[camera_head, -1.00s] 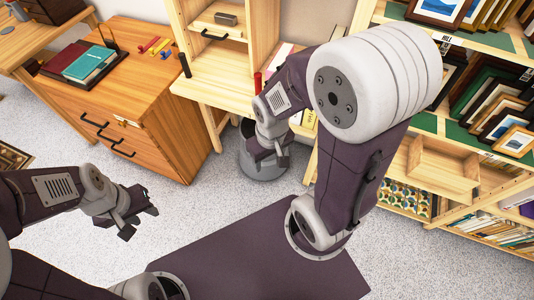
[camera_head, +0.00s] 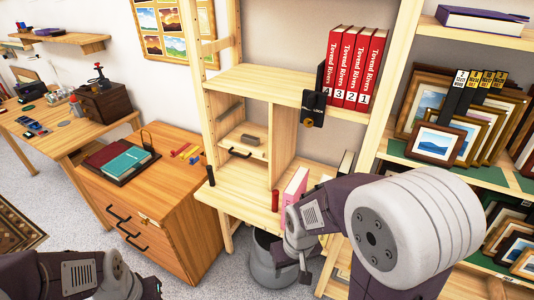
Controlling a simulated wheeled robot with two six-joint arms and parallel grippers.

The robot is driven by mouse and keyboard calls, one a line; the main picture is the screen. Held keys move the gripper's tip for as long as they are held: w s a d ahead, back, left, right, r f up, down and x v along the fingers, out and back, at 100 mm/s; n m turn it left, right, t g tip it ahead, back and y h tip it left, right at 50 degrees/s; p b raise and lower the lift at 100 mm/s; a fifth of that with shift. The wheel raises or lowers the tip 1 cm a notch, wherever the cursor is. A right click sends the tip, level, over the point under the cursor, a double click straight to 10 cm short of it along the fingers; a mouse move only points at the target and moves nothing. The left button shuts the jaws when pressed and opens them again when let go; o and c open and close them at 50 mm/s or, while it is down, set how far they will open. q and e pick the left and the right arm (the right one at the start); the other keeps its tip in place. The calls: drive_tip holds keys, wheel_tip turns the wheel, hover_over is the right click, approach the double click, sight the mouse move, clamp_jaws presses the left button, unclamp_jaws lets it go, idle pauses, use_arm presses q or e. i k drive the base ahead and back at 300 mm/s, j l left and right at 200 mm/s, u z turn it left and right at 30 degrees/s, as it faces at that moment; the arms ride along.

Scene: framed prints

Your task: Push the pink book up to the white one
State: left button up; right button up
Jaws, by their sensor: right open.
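The pink book (camera_head: 295,190) stands upright on the lower desk shelf of the pale wooden unit, its lower part partly hidden by my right arm. A pale, whitish book edge (camera_head: 345,163) shows to its right, near the upright panel; most of it is hidden by my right arm. A gap lies between the two. My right gripper (camera_head: 304,272) is open and empty, below the shelf front and before a grey bin. My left gripper (camera_head: 150,288) is at the bottom left edge, cut off by the frame; its jaws are not clear.
A red cylinder (camera_head: 275,201) stands left of the pink book, and a black one (camera_head: 211,176) at the shelf's left end. Red books (camera_head: 356,68) stand above. The grey bin (camera_head: 272,262) is under the shelf. A framed-print rack (camera_head: 470,165) is on the right.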

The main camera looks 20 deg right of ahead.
sight(297, 186)
drive_tip(key=z, duration=0.95)
